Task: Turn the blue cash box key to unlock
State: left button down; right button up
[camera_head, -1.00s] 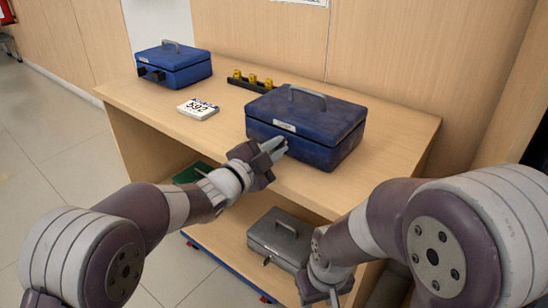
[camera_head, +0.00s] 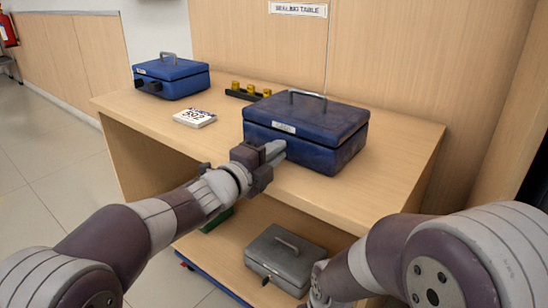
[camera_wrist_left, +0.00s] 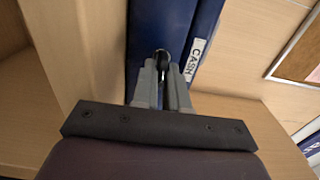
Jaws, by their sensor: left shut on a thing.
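The large blue cash box (camera_head: 318,140) stands closed on the counter, its pale label on the front. In the left wrist view its blue front (camera_wrist_left: 150,25) fills the upper middle, with a CASH label (camera_wrist_left: 193,60) right of my fingers. My left gripper (camera_head: 275,150) is at the box's front, below the label. In the left wrist view its fingers (camera_wrist_left: 163,80) are shut on the key (camera_wrist_left: 162,55); only a dark rounded part of it shows between the tips. The key's turn angle cannot be made out. My right arm is low at the right; its gripper's fingers cannot be made out.
A smaller blue box (camera_head: 172,78) with dark knobs, a number card (camera_head: 195,118) and a black rack with yellow pieces (camera_head: 247,91) stand left on the wooden counter (camera_head: 400,150). A grey box (camera_head: 285,258) sits on the shelf below.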

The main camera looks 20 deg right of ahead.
pick_arm(q)
jog(key=shift+f, duration=0.1)
dwell(0.3)
jog(key=c, duration=1.2)
grip_release()
jog(key=shift+c, duration=0.2)
jog(key=p+v, duration=0.2)
jog(key=v, duration=1)
jog(key=shift+s+a+p, duration=0.25)
jog(key=shift+s+p, duration=0.05)
